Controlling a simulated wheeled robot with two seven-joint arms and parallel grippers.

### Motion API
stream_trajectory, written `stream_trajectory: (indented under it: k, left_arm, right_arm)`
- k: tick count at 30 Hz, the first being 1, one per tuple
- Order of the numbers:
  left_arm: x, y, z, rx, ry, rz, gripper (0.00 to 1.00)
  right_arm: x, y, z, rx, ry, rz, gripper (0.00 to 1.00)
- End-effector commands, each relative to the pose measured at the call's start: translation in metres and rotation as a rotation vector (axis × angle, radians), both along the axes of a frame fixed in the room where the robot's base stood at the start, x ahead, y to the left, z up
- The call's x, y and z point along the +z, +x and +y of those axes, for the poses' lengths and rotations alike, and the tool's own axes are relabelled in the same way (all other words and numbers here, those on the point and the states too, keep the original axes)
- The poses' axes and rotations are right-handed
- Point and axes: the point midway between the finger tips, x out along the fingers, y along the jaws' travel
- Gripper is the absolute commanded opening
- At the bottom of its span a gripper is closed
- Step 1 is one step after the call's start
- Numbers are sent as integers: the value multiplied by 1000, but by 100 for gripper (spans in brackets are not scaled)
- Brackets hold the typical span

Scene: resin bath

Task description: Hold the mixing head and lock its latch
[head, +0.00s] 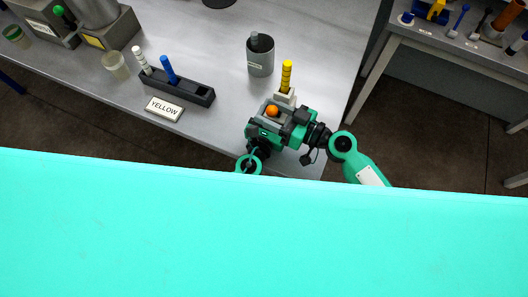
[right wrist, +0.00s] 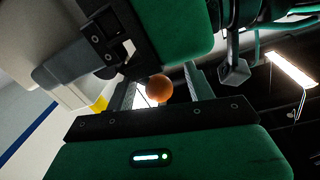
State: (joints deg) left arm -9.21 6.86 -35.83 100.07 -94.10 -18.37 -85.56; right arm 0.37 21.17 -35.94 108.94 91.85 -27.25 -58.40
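A round orange knob (head: 272,111) shows among the gripper parts at the right end of the bench. In the right wrist view, the orange knob (right wrist: 159,88) sits between two grey fingers, with gaps beside it. My right gripper (head: 290,117) appears open around it. My left gripper (head: 264,131), green with a small light, is close against the right one, and its fingertips are hidden. The mixing head's body is mostly covered by the grippers, so I cannot make out the latch's position.
A yellow stick (head: 287,77) stands upright in a pale block just behind the grippers. A grey cup (head: 260,57), a black rack (head: 178,88) with white and blue sticks, and a YELLOW sign (head: 164,109) stand left. Another table (head: 455,45) is right, across a floor gap.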

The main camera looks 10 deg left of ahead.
Motion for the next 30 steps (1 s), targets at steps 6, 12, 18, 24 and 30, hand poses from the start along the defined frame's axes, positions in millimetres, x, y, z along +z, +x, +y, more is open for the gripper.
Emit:
stream_trajectory:
  k: [6, 12, 18, 24, 30]
  left_arm:
    - [0, 0, 0, 0, 0, 0, 27]
    - [0, 0, 0, 0, 0, 0, 27]
    - [0, 0, 0, 0, 0, 0, 27]
    - [0, 0, 0, 0, 0, 0, 27]
    - [0, 0, 0, 0, 0, 1, 27]
  right_arm:
    - [-7, -7, 2, 0, -44, -133, 54]
    - [-12, -14, -7, -3, -79, -229, 54]
    - [-12, -31, -45, -2, -78, -227, 54]
    - [-12, -48, -81, -2, -77, -227, 54]
    - [-9, -62, -99, -28, -51, -205, 54]
